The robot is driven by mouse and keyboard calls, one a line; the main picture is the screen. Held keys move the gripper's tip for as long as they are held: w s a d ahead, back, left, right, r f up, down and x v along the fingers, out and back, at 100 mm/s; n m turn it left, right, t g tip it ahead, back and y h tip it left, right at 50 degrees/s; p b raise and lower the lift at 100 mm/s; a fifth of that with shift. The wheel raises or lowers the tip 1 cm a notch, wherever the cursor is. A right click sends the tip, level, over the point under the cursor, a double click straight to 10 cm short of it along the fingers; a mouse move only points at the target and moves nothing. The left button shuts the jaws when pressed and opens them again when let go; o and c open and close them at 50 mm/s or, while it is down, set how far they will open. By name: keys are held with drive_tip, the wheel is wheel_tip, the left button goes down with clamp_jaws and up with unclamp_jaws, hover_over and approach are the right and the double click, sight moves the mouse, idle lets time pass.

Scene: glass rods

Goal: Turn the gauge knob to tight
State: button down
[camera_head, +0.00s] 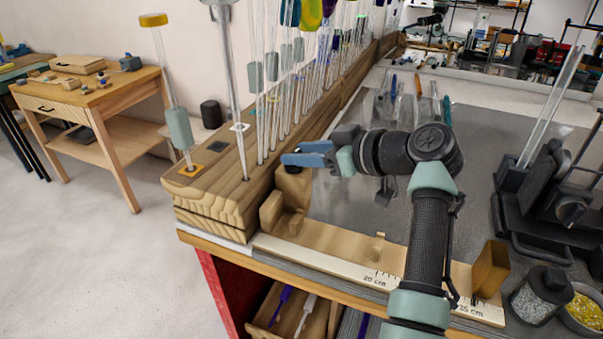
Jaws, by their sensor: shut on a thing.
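The wooden length gauge (330,258) lies along the bench's front edge, with a scale marked in cm. At its left end stands a wooden block (292,187). A small dark knob (291,168) shows on top of this block, mostly hidden behind my fingers. My gripper (294,158) reaches in from the right with its blue fingers lying across the knob, and is shut on it. No marking for loose or tight is readable, and the knob's turn angle cannot be told.
A wooden rack (225,165) with several upright glass rods stands just left of my fingers. A wooden end block (490,268) stands at the gauge's right end. A black device (555,190), a dark jar (538,297) and a yellow-filled bowl (585,310) are at right. The grey mat's middle is mostly clear.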

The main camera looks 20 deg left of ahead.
drive_tip(key=shift+w+f+n+g+b, duration=0.1)
drive_tip(key=shift+n+g+b, duration=0.65)
drive_tip(key=shift+g+b, duration=0.25)
drive_tip(key=shift+w+f+n+g+b, duration=0.1)
drive_tip(key=shift+n+g+b, duration=0.75)
drive_tip(key=shift+b, duration=0.25)
drive_tip(key=shift+c, duration=2)
unclamp_jaws()
drive_tip(key=shift+r, duration=0.1)
drive_tip(key=shift+r, duration=0.1)
